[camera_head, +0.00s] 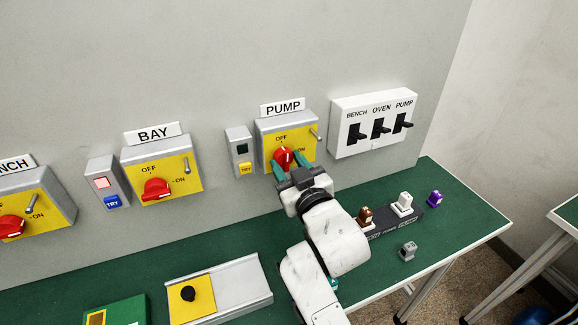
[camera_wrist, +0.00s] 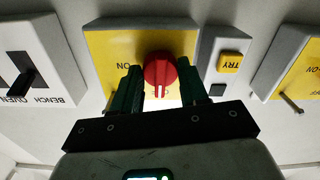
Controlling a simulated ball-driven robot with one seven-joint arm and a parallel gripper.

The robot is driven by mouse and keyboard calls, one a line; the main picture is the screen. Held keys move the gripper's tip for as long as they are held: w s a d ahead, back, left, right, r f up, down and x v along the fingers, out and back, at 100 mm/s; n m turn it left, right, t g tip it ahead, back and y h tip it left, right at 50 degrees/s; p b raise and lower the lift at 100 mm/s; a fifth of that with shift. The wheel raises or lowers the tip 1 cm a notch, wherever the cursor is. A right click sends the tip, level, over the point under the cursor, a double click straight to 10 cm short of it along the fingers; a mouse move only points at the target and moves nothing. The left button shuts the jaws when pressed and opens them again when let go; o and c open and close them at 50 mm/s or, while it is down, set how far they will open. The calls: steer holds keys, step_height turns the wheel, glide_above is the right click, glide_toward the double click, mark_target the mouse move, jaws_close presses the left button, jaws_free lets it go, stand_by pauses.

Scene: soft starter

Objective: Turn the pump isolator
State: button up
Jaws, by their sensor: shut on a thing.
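The pump isolator is a yellow-faced grey box (camera_head: 303,130) on the wall under the PUMP sign (camera_head: 283,107). Its red rotary knob (camera_head: 283,156) has a white line pointing up towards OFF. In the upside-down wrist view the knob (camera_wrist: 158,72) has its handle pointing down the picture, and ON reads to the left. My gripper (camera_head: 288,161) reaches up from below, with one green finger on each side of the knob, shut on it. It also shows in the wrist view (camera_wrist: 160,78). The fingers and wrist hide the lower part of the face.
A side box with a dark window and yellow TRY button (camera_head: 245,169) is left of the isolator. A white three-switch panel (camera_head: 375,145) is to the right. The BAY isolator (camera_head: 184,170) is further left. Small blocks (camera_head: 402,204) stand on the green bench (camera_head: 465,215).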

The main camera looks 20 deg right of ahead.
steer(key=shift+f, duration=0.1)
steer(key=m+b, duration=0.3)
steer(key=m, duration=0.1)
steer(key=shift+f, duration=0.1)
steer(key=m+b, duration=0.2)
steer(key=m, duration=0.2)
steer(key=shift+a+m+b, duration=0.15)
steer(key=shift+m+b, duration=0.2)
steer(key=shift+m, duration=0.05)
steer(key=m+b, duration=0.2)
steer(key=m, duration=0.2)
steer(key=shift+m, duration=0.3)
steer(key=shift+r+m+b, duration=0.2)
steer(key=shift+m+b, duration=0.85)
steer(key=shift+m, duration=0.95)
steer(key=o, duration=1.1)
steer(key=shift+c, duration=0.2)
steer(key=shift+s, duration=0.1)
